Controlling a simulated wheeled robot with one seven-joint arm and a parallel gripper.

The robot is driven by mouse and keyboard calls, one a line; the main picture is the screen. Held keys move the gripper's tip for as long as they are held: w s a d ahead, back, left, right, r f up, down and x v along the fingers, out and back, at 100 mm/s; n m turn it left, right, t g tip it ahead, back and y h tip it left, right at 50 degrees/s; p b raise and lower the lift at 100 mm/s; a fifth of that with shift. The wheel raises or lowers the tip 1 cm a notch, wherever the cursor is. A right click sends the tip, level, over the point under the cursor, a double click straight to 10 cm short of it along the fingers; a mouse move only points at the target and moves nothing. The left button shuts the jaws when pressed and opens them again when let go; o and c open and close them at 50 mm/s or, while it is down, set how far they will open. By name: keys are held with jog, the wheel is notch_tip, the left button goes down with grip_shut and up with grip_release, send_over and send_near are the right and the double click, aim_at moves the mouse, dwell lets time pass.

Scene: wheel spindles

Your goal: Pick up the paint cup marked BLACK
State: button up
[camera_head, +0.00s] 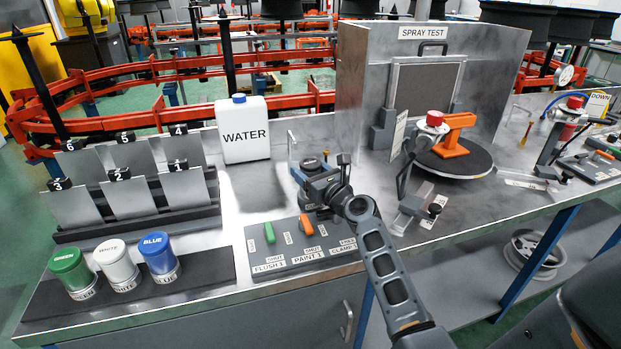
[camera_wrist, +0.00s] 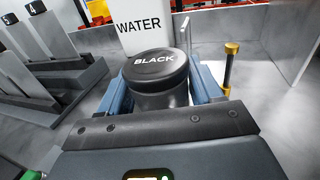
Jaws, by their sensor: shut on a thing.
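The paint cup marked BLACK (camera_wrist: 157,72) has a black lid with white lettering and stands upright between my gripper's fingers in the wrist view. My gripper (camera_wrist: 160,88) is shut on it, one blue-grey finger on each side. In the head view my gripper (camera_head: 313,173) is over the bench, behind the control panel, with the cup's dark lid (camera_head: 311,162) showing at its end.
GREEN (camera_head: 69,267), WHITE (camera_head: 115,261) and BLUE (camera_head: 157,251) cups stand on a dark strip at front left. A WATER jug (camera_head: 243,130) is behind my gripper. A switch panel (camera_head: 300,247) is in front. The spray test booth (camera_head: 423,75) is right.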

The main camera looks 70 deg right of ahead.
jog(key=c, duration=0.6)
